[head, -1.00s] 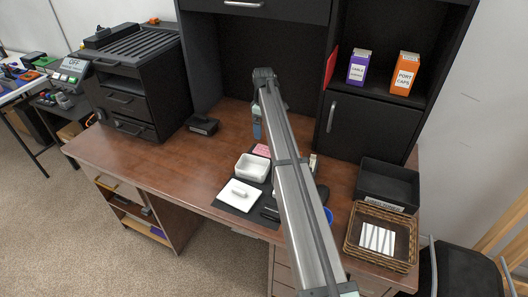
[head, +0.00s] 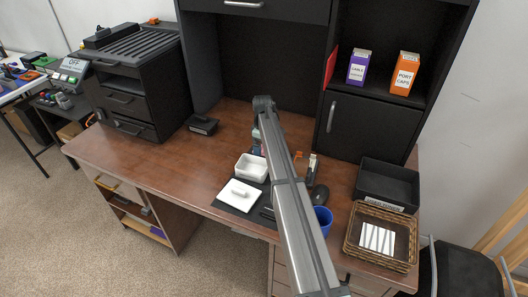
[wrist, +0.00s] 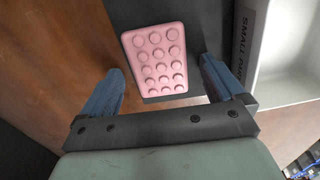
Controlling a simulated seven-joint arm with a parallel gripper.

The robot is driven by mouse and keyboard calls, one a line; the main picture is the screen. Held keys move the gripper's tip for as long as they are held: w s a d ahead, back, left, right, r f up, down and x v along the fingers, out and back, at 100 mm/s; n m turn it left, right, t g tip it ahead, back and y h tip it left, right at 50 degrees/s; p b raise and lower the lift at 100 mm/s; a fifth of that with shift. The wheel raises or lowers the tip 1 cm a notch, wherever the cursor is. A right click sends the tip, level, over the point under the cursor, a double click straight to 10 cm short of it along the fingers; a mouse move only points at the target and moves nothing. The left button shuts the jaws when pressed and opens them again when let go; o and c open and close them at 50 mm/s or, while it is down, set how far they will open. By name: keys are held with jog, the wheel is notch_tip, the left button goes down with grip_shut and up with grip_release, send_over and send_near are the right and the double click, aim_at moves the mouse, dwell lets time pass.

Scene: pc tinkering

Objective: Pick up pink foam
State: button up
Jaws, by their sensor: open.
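The pink foam (wrist: 157,62) is a rounded rectangular pad with rows of round bumps. In the wrist view it lies partly on a dark mat and partly over brown wood. My gripper (wrist: 160,72) is open, with one blue finger on each side of the foam and a gap on both sides. Neither finger touches it in this view. In the head view my gripper (head: 257,143) is small, low over the desk behind the white bin, and my arm hides most or all of the foam.
The white bin (head: 252,168) labelled small parts stands close by; its wall (wrist: 248,45) is right of the foam in the wrist view. A white lidded piece (head: 238,195) lies on the dark mat. A blue cup (head: 323,220) and wicker basket (head: 381,265) stand right.

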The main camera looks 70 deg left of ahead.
jog(key=c, duration=1.1)
jog(key=shift+r, duration=0.15)
notch_tip(320, 180, up, 10)
jog(key=shift+f, duration=0.1)
